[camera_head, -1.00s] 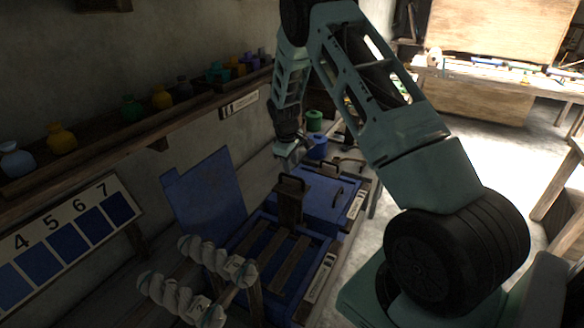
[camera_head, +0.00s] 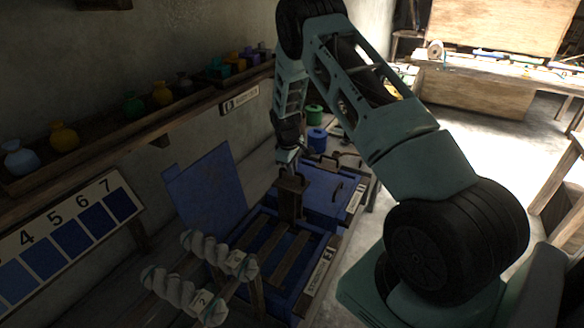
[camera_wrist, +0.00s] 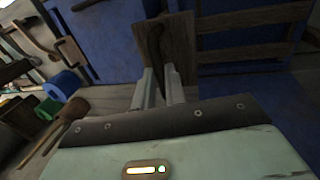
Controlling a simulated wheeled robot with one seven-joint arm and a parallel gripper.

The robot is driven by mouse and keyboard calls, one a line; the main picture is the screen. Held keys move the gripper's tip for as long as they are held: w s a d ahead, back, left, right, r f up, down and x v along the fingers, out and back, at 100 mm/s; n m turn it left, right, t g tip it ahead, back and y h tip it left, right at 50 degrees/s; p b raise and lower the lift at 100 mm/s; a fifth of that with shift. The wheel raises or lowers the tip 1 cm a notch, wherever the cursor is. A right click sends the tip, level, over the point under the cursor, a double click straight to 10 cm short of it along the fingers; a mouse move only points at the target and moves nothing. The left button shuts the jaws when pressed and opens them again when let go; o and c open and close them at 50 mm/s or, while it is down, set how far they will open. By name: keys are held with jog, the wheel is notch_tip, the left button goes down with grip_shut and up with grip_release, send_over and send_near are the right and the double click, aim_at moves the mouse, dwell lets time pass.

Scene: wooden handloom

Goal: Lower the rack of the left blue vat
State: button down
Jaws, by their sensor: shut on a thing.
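The near blue vat (camera_head: 306,302) stands open, with its blue lid (camera_head: 205,188) raised on the left. Its wooden rack (camera_head: 287,262) has slats lying across the opening and an upright handle board (camera_head: 291,203) at the far end. My gripper (camera_head: 290,170) is at the top of this board, shut on the rack's handle. In the wrist view, the fingers (camera_wrist: 160,88) meet the handle board (camera_wrist: 184,42), and the rack slats (camera_wrist: 255,18) lie to the right. The exact contact between the fingertips and handle is partly hidden.
A closed blue vat (camera_head: 312,190) with a handle on its lid stands just beyond. White yarn skeins (camera_head: 185,290) hang on wooden bars in front. A jar shelf (camera_head: 150,130) runs along the left wall. Green (camera_head: 314,115) and blue (camera_head: 317,138) spools stand behind.

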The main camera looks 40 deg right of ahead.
notch_tip(320, 180, down, 18)
jog(key=b, duration=1.3)
jog(key=shift+s+f+b, duration=0.1)
jog(key=shift+f+b, duration=0.15)
jog(key=shift+b, duration=0.15)
jog(key=shift+a, duration=0.1)
jog(key=c, duration=1.5)
grip_release()
jog(key=shift+f, duration=0.15)
jog(key=shift+o, duration=0.2)
jog(key=a+r+b, duration=0.1)
jog(key=r, duration=0.4)
jog(key=a+r+b, duration=0.1)
jog(key=r, duration=0.5)
jog(key=s+a+r+b, duration=0.1)
jog(key=r, duration=0.5)
jog(key=shift+r, duration=0.15)
